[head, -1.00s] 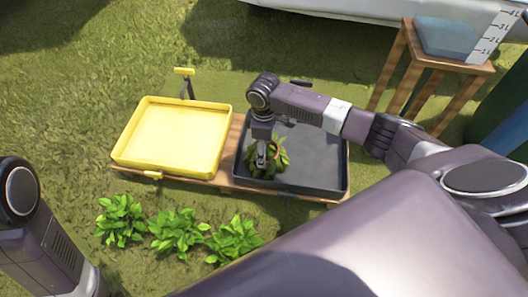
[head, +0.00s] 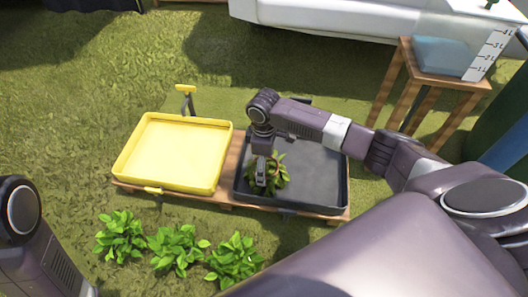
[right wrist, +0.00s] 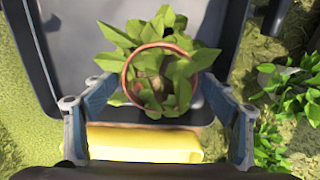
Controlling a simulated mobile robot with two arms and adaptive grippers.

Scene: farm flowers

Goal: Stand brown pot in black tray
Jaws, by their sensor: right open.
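The brown pot (right wrist: 129,76) holds a leafy green plant and is inside the black tray (head: 318,182), near its left wall in the head view. In the right wrist view its round rim faces the camera, so it looks upright; its base is hidden. In the head view only its leaves (head: 279,179) show clearly. My right gripper (right wrist: 153,88) is open, with one finger on each side of the pot at its near edge. It also shows above the plant in the head view (head: 267,180). My left gripper is out of view; only its arm shows.
A yellow tray (head: 128,172) stands left of the black one on a low wooden pallet. Several leafy plants (head: 178,250) grow in front. A wooden stand (head: 410,95) with a clear container is at the back right. The right part of the black tray is free.

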